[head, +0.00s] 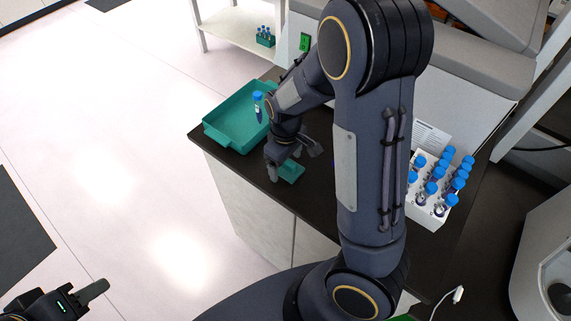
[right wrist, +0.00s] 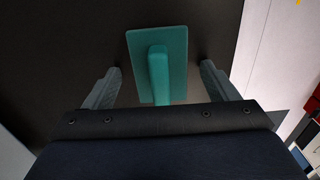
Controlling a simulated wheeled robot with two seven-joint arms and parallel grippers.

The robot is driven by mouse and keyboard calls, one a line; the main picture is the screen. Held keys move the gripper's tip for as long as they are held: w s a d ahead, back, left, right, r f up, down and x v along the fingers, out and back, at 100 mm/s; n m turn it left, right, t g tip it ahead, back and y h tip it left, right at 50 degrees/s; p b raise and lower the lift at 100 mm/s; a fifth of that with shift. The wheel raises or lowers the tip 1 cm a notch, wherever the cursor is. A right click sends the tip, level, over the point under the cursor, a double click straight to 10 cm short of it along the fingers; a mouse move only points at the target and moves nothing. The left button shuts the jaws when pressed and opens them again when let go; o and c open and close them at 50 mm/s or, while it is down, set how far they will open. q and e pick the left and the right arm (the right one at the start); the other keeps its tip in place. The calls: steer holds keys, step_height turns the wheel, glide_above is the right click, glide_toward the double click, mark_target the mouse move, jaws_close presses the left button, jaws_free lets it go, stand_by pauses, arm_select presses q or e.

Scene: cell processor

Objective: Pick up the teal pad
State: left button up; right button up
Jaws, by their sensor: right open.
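The teal pad (head: 291,171) lies on the dark counter near its front edge. In the right wrist view the teal pad (right wrist: 176,60) is a flat rectangle with a raised teal bar along its middle. My right gripper (head: 292,168) is over it, partly hiding it in the head view. In the right wrist view my right gripper (right wrist: 160,85) is open, with one finger on each side of the pad's lower part and gaps between. My left gripper (head: 95,292) shows only in part at the lower left of the head view, over the floor; its opening is unclear.
A teal tray (head: 222,137) sits left of my right gripper, with a blue-capped tube (head: 257,106) at its right side. A white rack (head: 424,212) of several blue-capped tubes stands right of my arm. A small teal rack (head: 265,41) is on a shelf behind.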

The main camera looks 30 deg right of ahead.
steer(key=c, duration=1.1)
steer(key=shift+o, duration=0.2)
steer(key=shift+r, duration=0.6)
steer(key=r, duration=0.2)
steer(key=shift+s+a+r+b, duration=0.15)
steer(key=shift+a+r+b, duration=0.15)
steer(key=shift+a+r, duration=0.1)
steer(key=s+a+r+b, duration=0.1)
steer(key=s+a+r, duration=0.8)
steer(key=shift+s, duration=0.3)
steer(key=shift+a, duration=0.1)
